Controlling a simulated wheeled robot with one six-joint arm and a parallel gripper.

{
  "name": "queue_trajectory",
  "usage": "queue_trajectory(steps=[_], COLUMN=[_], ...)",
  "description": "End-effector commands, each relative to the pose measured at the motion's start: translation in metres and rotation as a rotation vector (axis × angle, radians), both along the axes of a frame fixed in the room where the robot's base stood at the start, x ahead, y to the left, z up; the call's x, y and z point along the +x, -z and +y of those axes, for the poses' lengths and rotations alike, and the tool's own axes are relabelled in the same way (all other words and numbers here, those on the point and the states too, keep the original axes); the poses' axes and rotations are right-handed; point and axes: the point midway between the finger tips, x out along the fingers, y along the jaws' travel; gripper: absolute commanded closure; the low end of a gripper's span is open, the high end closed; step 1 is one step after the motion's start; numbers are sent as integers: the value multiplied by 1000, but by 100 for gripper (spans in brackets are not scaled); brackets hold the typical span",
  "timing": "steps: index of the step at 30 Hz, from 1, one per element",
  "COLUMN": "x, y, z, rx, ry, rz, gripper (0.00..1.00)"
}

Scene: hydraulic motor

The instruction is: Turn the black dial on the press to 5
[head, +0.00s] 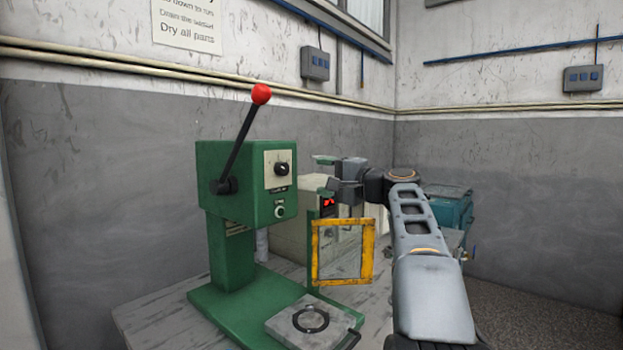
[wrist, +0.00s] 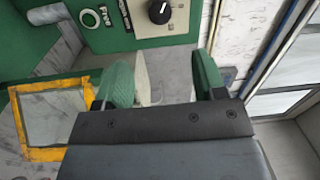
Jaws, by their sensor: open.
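The green press (head: 240,180) stands on the table with its red-knobbed lever raised. Its black dial (head: 282,169) sits on a pale plate on the press head, above a round button (head: 280,211). In the wrist view the dial (wrist: 160,11) is at the top, beyond my fingers, with a light mark on it; the scale numbers are not readable. My gripper (head: 325,170) is to the right of the press head, apart from the dial. In the wrist view my gripper (wrist: 163,80) is open, its green-padded fingers apart with nothing between them.
A yellow-framed clear guard (head: 316,255) hangs at the right of the press, below my gripper. A teal machine (head: 448,208) is at the right. A grey plate (head: 290,325) lies on the press base.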

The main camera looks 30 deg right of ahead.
Motion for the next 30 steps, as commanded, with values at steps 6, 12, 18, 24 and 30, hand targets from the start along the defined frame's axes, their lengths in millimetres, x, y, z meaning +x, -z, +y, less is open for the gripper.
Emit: queue_trajectory(steps=[6,12,18,24,30], x=[-13,-14,-14,-14,-4], y=[1,1,1,1,51], z=[-6,-6,-6,-6,-23], rx=[0,0,0,-4,-95], ry=[1,0,0,1,70], rz=[0,0,0,-2,126], gripper=[36,36,36,36,36])
